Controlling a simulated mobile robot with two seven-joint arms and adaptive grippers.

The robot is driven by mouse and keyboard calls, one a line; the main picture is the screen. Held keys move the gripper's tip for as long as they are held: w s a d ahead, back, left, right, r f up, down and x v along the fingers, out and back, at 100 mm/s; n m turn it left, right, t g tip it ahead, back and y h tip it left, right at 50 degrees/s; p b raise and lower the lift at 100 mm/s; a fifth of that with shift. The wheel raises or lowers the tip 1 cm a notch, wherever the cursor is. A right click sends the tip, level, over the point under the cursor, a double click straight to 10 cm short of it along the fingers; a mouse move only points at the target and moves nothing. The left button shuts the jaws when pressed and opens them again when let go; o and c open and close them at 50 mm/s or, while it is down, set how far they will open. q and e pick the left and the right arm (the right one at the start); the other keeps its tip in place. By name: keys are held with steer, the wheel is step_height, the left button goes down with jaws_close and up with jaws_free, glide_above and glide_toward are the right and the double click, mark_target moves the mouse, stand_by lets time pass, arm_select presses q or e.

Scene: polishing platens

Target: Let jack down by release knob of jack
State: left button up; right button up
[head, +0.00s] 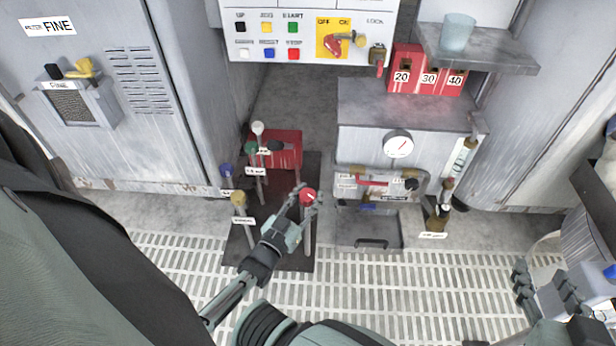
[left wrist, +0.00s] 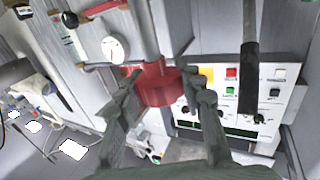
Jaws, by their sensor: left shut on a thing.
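A red round knob (head: 308,196) tops a grey post at the front right of a dark base plate (head: 240,250). My left gripper (head: 304,202) is shut on this red knob. In the left wrist view the red knob (left wrist: 158,84) sits between the two fingers, with its grey rod running up the picture. I cannot read a label naming the jack or its release knob. My right gripper (head: 546,280) is at the lower right, its fingers apart, with nothing seen between them.
Posts with white (head: 257,128), green (head: 251,147), blue (head: 226,170) and yellow (head: 238,197) knobs stand close by. A red block (head: 285,146) is behind. A grey cabinet with a gauge (head: 398,144) stands to the right. Slotted floor (head: 430,275) lies in front.

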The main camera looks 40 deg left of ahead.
arm_select(q)
steer(key=shift+f, duration=0.1)
steer(key=o, duration=1.2)
steer(key=s, duration=0.4)
steer(key=s+d, duration=0.1)
steer(key=s, duration=0.7)
steer(key=shift+d, duration=0.15)
